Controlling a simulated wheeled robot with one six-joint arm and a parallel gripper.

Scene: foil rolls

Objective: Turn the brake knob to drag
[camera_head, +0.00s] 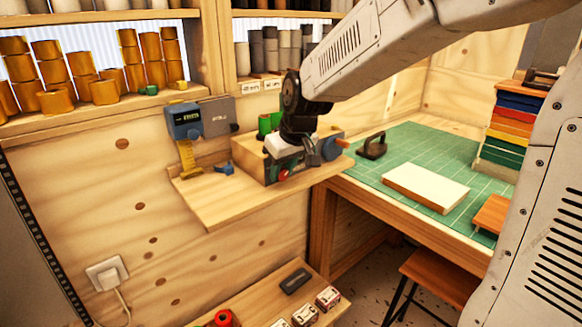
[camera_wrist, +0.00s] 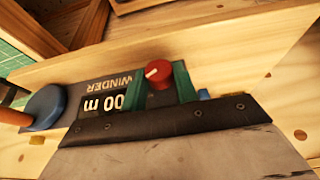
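The red brake knob (camera_wrist: 158,75) shows in the wrist view with a white pointer mark towards the picture's left. It is on the winder (camera_wrist: 100,98), whose "WINDER" label and metre display appear upside down. My gripper (camera_wrist: 161,80) has its two green fingers on either side of the knob, a knob's width apart. Whether they press on it or leave a thin gap, I cannot tell. In the head view the winder (camera_head: 333,146) stands on a wooden shelf (camera_head: 222,203), with my gripper (camera_head: 285,170) low at its front. Scale labels around the knob cannot be made out.
A blue round part (camera_wrist: 45,107) is on the winder's left in the wrist view. A blue-grey device (camera_head: 184,122) is on the wall left of the winder. A green cutting mat (camera_head: 415,150) with a pale board (camera_head: 425,187) lies on the bench at right.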

